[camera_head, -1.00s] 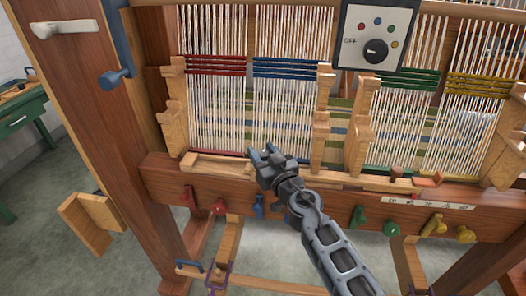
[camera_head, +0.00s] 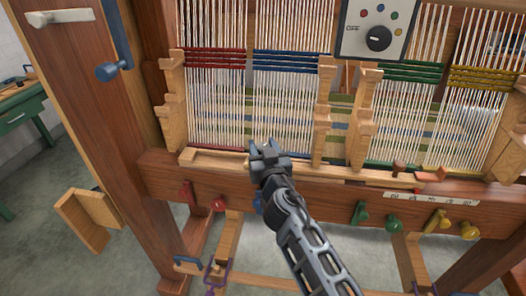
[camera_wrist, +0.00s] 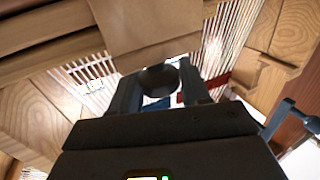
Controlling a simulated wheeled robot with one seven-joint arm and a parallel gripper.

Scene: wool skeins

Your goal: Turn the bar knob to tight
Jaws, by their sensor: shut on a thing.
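My gripper (camera_head: 265,150) is in front of the loom's front beam, at the height of its upper edge, with the red and blue warps behind it. In the wrist view, my gripper (camera_wrist: 160,85) has its two dark fingers on either side of a dark rounded thing (camera_wrist: 159,79), shut on it. What this thing is cannot be told. A row of coloured knobs sits on the beam's front: a red bar-shaped one (camera_head: 186,191), a green one (camera_head: 360,212) and a yellow one (camera_head: 434,222) among them. A blue knob (camera_head: 257,203) is partly hidden behind my arm. No "tight" mark is readable.
A control box with a black dial (camera_head: 379,38) hangs at the upper right. A blue crank (camera_head: 108,71) juts from the left post. Wooden uprights (camera_head: 325,110) stand between the warps. A white label (camera_head: 430,198) is on the beam.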

